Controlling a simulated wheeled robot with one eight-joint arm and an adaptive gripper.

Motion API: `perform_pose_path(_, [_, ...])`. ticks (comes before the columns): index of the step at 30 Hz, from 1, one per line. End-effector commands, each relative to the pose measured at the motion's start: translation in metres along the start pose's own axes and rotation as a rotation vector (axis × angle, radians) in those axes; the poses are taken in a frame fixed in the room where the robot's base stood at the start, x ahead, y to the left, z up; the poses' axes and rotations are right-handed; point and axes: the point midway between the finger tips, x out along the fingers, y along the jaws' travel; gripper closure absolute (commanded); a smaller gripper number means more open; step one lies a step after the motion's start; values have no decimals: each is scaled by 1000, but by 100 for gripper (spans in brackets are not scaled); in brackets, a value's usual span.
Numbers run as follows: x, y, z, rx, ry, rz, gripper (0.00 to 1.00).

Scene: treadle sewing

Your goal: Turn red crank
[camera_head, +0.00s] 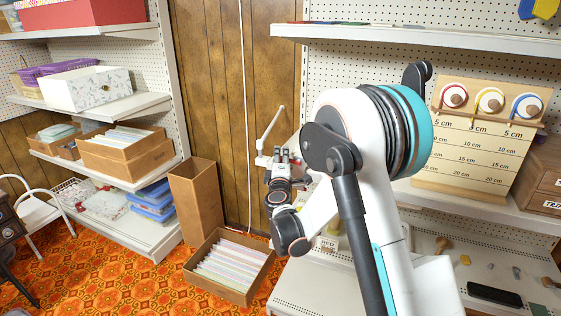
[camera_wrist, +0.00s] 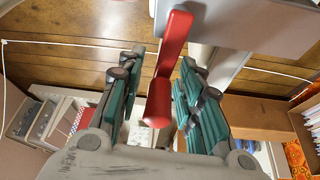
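The red crank (camera_wrist: 174,45) shows in the wrist view, hanging from a pale grey-white housing (camera_wrist: 265,25) at the top. Its rounded red handle (camera_wrist: 159,103) points toward the palm, between the two fingers. My gripper (camera_wrist: 162,85) is open around the handle. A gap shows on both sides, so neither finger clearly touches it. In the head view my gripper (camera_head: 283,157) is at the edge of the right-hand shelving, near the wood-panelled wall. The red crank cannot be made out there.
A pale lever (camera_head: 270,127) stands up beside my gripper. Below are an open box of patterns (camera_head: 250,285) and a tall cardboard box (camera_head: 197,200). A measuring board (camera_head: 470,150) with red, yellow and blue ringed knobs stands on the right shelf. Patterned floor (camera_head: 110,285) lies clear at left.

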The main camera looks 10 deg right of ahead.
Motion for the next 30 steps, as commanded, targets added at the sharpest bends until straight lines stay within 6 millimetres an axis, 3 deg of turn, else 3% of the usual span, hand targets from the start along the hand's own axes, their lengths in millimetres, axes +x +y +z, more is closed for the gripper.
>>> perform_pose_path(9, [3, 0, 0, 0, 0, 0, 67])
perform_pose_path(14, [3, 0, 0, -1, 0, 0, 100])
perform_pose_path(30, [2, -6, 1, -104, -2, -43, 100])
